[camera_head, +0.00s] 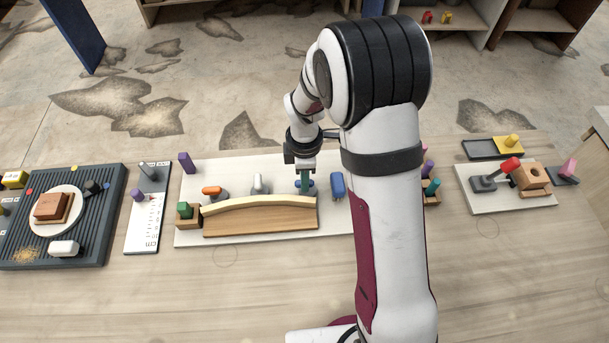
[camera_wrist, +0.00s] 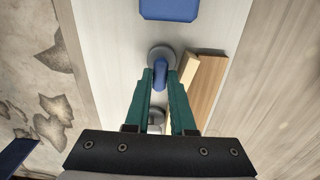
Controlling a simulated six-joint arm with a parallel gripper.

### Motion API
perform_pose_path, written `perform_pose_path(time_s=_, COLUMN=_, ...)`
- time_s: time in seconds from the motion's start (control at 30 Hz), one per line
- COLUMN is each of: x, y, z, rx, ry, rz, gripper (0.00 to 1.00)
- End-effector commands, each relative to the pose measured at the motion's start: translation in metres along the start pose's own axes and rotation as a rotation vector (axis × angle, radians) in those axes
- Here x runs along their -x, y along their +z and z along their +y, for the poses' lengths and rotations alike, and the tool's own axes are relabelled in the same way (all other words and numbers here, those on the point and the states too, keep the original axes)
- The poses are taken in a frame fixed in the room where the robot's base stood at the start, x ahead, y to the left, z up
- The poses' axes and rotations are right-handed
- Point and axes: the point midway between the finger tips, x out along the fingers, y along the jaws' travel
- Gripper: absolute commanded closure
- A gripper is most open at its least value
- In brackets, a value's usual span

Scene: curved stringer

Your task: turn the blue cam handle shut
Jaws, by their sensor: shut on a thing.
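The blue cam handle (camera_wrist: 160,72) sits on a round grey base (camera_wrist: 158,53) and lies between my green fingertips in the wrist view. My gripper (camera_wrist: 161,79) is shut on it, one finger on each side. In the head view my gripper (camera_head: 304,183) reaches down to the white board, and only a bit of the blue handle shows around the fingers. The curved pale strip (camera_head: 258,202) and the brown wooden board (camera_head: 262,220) lie just in front of the handle.
A larger blue block (camera_head: 337,184) stands right of my gripper. A white-grey handle (camera_head: 258,183) and an orange handle (camera_head: 212,191) stand to its left. My arm hides the board's right part.

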Motion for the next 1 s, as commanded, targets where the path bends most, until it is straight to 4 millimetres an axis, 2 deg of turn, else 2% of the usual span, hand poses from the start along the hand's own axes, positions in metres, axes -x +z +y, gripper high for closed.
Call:
perform_pose_path(time_s=0.27, x=0.0006, y=-0.0004, z=0.0, rx=-0.159, ry=-0.001, rz=0.001, gripper=1.0)
perform_pose_path(time_s=1.0, x=0.0009, y=-0.001, z=0.0003, rx=-0.857, ry=-0.001, rz=0.002, gripper=1.0)
